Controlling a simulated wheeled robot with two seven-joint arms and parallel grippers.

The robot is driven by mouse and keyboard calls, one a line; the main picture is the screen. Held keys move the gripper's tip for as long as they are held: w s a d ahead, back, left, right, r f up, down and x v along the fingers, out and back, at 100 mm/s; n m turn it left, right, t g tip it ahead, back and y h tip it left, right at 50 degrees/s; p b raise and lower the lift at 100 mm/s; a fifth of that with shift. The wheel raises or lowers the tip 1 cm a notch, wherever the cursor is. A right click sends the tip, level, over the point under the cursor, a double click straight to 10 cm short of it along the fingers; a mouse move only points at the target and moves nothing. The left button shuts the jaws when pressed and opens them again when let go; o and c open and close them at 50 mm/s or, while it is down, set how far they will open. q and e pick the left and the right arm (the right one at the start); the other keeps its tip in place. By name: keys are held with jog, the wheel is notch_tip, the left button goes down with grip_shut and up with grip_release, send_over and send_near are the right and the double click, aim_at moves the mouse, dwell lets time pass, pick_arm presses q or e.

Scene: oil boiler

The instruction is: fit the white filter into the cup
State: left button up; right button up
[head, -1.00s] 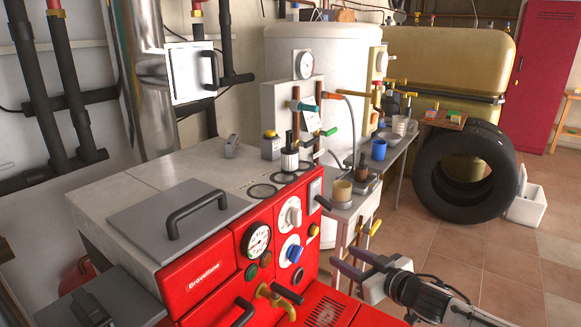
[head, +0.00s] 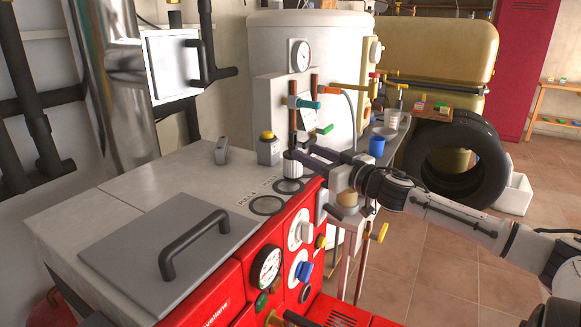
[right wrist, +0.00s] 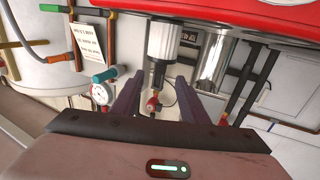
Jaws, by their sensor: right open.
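The white filter (head: 291,172) is a ribbed upright cylinder with a dark top, standing on the boiler's grey top near its right edge. It also shows in the right wrist view (right wrist: 163,40), where it appears upside down. My right gripper (head: 303,154) is open and empty, coming in from the right with its fingertips close by the filter. In the right wrist view the two fingers (right wrist: 158,80) point toward it, one on each side; contact is not clear. A blue cup (head: 377,147) stands behind on the side table.
Dark rings (head: 267,205) mark the boiler top beside the filter. A grey box with a yellow knob (head: 268,149) and upright copper pipes (head: 314,90) stand close behind. A grey lid with a handle (head: 170,250) lies at front left. The boiler's red front (head: 235,290) carries several knobs.

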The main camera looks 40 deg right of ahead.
aim_at(296, 147)
jog(key=shift+w+d+f, duration=0.1)
jog(key=shift+w, duration=0.85)
jog(key=shift+w+d, duration=0.2)
jog(key=shift+w, duration=2.45)
grip_shut()
